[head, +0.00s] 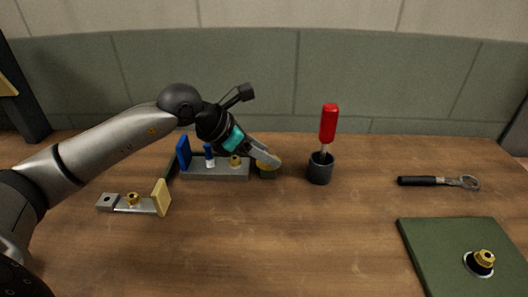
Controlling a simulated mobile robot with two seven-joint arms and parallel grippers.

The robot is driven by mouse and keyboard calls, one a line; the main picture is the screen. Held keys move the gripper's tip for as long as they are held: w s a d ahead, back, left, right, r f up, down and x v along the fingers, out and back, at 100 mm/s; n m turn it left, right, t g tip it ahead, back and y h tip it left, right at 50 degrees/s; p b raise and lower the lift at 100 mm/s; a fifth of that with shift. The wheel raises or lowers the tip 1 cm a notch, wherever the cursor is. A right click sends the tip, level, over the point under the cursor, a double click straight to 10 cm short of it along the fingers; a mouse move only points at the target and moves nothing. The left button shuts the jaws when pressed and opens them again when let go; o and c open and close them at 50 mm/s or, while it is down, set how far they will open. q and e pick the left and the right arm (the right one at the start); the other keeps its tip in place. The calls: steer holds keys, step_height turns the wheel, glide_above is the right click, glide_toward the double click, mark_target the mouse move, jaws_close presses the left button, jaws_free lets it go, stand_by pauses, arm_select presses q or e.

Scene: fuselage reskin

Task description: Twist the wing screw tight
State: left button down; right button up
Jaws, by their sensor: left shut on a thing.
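My left gripper (268,160) reaches in from the left, tilted down to the right. It is shut on a small brass-coloured part, apparently the wing screw (265,168), at the right end of the grey bar fixture (215,174). The fingers cover most of this part, so its shape and seating cannot be told. The fixture also bears a blue upright plate (184,153), a blue and white pin (209,156) and a brass knob (235,161). My right gripper is not in view.
A red-handled tool (328,123) stands in a dark cup (320,170) just right of the gripper. A metal bracket (148,206) lies front left. A black-handled wrench (420,181) and a green panel (435,245) with a brass fitting (484,258) lie right. The front middle is clear.

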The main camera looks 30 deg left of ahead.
arm_select(q)
steer(key=shift+m, duration=0.3)
steer(key=m+g+h, duration=0.1)
steer(key=m+g, duration=0.1)
steer(key=m, duration=0.1)
steer(key=m+h, duration=0.1)
steer(key=shift+w+a+g+h, duration=0.15)
steer(key=shift+w+g+h, duration=0.15)
steer(key=shift+g, duration=0.1)
steer(key=shift+m+g, duration=0.3)
steer(key=shift+m, duration=0.2)
steer(key=shift+s, duration=0.1)
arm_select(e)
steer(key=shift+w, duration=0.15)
arm_select(q)
steer(key=shift+c, duration=1.2)
jaws_free()
steer(key=p+v, duration=0.2)
steer(key=v, duration=1.3)
steer(key=shift+a+p, duration=0.35)
steer(key=shift+p, duration=0.05)
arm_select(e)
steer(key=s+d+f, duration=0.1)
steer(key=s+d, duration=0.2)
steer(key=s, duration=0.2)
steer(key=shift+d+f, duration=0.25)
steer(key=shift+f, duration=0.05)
